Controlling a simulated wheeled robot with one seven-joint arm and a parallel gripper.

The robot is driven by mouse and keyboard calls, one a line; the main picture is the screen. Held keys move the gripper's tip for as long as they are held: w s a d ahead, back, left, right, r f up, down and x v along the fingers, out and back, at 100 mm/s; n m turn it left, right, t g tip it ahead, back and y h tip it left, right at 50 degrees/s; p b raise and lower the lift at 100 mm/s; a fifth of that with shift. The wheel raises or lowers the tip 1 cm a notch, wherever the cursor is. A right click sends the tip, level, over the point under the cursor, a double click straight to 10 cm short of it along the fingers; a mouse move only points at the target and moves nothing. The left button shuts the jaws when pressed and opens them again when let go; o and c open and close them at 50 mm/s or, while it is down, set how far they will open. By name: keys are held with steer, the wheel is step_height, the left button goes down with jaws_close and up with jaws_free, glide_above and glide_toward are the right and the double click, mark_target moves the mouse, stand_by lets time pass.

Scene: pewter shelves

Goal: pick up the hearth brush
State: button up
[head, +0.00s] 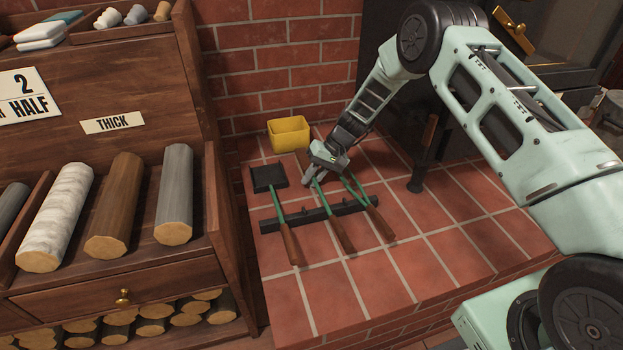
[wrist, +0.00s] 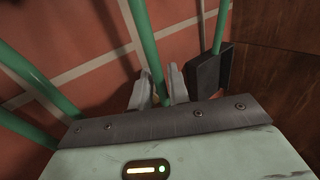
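The hearth brush lies between two other tools on the brick hearth; its brown handle (head: 340,235) points toward the front. Its green shaft also shows in the wrist view (wrist: 146,45). Its head is mostly hidden behind my gripper in the head view. My gripper (head: 313,181) is low over the hearth at the upper part of the shaft.
A black shovel (head: 269,177) lies left of the brush and green tongs (head: 356,188) lie right, close by. A dark rack bar (head: 296,217) lies under the tools. A yellow bucket (head: 289,134) stands behind, near the brick wall. A wooden log shelf (head: 225,230) borders the left.

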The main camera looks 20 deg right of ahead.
jaws_close()
step_height(320, 180, up, 10)
steer(key=p, duration=0.3)
steer(key=shift+r+p, duration=0.1)
steer(key=shift+p, duration=0.25)
